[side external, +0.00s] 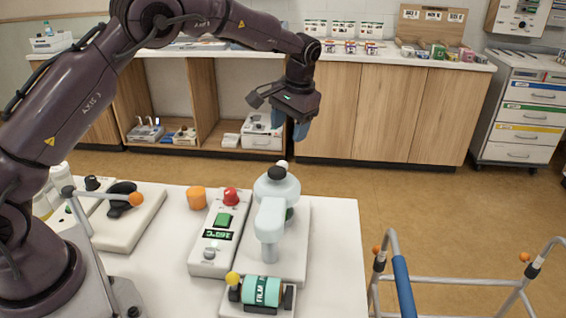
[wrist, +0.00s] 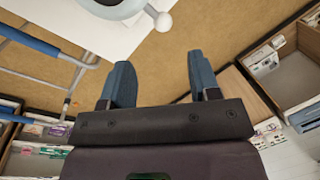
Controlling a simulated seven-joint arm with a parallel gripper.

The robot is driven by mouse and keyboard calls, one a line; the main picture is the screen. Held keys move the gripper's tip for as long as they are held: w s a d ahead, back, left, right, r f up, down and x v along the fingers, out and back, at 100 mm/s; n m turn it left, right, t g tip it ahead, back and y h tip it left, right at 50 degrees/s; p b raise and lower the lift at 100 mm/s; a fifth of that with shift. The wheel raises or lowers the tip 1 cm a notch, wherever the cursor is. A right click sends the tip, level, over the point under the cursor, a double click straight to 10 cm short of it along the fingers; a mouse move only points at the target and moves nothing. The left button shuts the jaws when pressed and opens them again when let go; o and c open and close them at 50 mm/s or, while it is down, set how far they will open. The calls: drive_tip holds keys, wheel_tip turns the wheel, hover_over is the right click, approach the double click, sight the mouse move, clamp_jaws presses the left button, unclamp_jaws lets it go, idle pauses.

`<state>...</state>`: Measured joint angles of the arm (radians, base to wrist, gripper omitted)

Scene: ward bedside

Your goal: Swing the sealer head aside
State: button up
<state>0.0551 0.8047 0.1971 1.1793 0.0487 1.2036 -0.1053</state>
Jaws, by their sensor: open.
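The sealer is a pale mint machine on a white base (side external: 292,262) on the white table. Its sealer head (side external: 268,222) is a pale arm over the base, with a rounded housing and black cap at the back. A small white ball knob (side external: 282,165) sticks out behind the housing; the knob also shows at the top of the wrist view (wrist: 163,22), beside part of the pale housing (wrist: 112,8). My gripper (side external: 297,130) is above and behind the sealer, apart from it. Its blue fingers (wrist: 158,65) are spread with nothing between them.
A control box (side external: 217,235) with a lit display and red button stands left of the sealer. A film roll (side external: 262,291) sits in front. An orange cylinder (side external: 196,198) and a board with a black-handled device (side external: 122,200) are farther left. A walker frame (side external: 402,285) stands right of the table.

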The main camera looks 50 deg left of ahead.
sight(283, 162)
drive_tip(key=f, duration=0.3)
drive_tip(key=a+f, duration=0.1)
drive_tip(key=f, duration=0.3)
drive_tip(key=a+f, duration=0.1)
drive_tip(key=f, duration=0.3)
drive_tip(key=shift+a, duration=0.25)
